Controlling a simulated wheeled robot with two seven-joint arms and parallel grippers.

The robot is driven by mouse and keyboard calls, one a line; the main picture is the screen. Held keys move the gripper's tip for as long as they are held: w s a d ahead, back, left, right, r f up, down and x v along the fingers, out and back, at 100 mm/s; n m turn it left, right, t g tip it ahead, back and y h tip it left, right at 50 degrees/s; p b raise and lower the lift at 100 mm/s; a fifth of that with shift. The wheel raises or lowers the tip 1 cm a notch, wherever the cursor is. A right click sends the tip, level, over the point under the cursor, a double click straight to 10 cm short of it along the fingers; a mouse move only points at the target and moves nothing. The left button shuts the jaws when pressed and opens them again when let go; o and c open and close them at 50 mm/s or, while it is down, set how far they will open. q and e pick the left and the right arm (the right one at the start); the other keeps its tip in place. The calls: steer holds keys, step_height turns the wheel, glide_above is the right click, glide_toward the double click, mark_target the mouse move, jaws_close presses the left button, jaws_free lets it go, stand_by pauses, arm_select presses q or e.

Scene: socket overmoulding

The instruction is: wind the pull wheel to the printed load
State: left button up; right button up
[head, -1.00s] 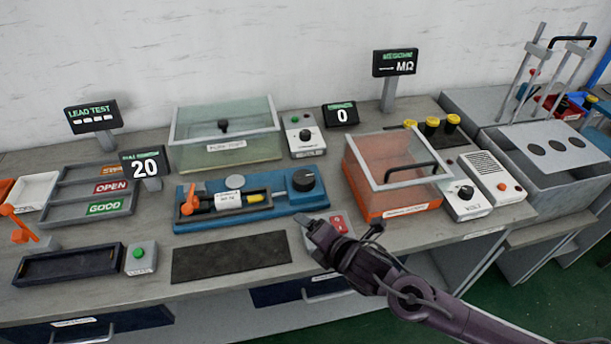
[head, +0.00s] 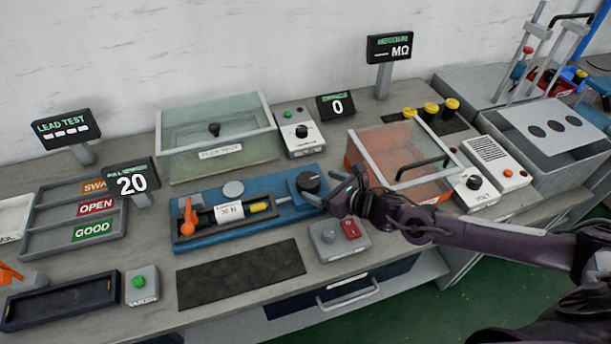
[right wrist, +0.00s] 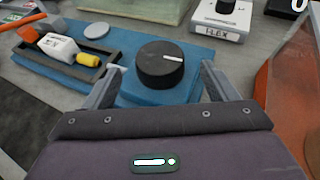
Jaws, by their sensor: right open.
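The pull wheel (head: 309,182) is a black knob with a white index line, on the right end of a blue pull fixture (head: 205,238). In the right wrist view the wheel (right wrist: 166,64) sits ahead of and between my open fingers. My right gripper (right wrist: 160,88) is open and empty; in the head view the gripper (head: 335,192) is just right of the wheel. A white label on the fixture (head: 230,211) reads 30 N, beside a yellow plug piece (head: 259,207) and an orange clamp lever (head: 188,214). The pull display (head: 132,184) reads 20. My left gripper is not visible.
A grey box with a red switch (head: 350,229) stands close below my right gripper. An orange clear-lidded box (head: 372,193) is to the right. A flex-test cover (head: 218,150) stands behind the fixture. A dark mat (head: 240,275) lies bare in front.

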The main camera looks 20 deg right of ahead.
mark_target(309, 182)
steer(key=x, duration=0.4)
steer(key=shift+w+a+p, duration=0.2)
steer(key=shift+p, duration=0.1)
steer(key=shift+w+a+f, duration=0.25)
steer(key=shift+w+f, duration=0.05)
steer(key=shift+w, duration=0.25)
steer(key=c, duration=1)
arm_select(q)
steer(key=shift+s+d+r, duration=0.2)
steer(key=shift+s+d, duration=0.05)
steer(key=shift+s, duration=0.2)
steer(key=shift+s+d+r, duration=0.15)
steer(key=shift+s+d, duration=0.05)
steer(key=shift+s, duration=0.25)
arm_select(e)
steer(key=shift+o, duration=0.2)
steer(key=shift+a+m+h, duration=0.1)
steer(key=shift+m+h, duration=0.3)
steer(key=m+t+h, duration=0.1)
steer(key=m+h, duration=0.2)
steer(key=shift+f+h+b, duration=0.1)
steer(key=shift+h+b, duration=0.2)
steer(key=shift+h, duration=0.1)
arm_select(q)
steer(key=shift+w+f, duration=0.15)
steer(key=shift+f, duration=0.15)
arm_select(e)
steer(key=shift+m+h, duration=1.3)
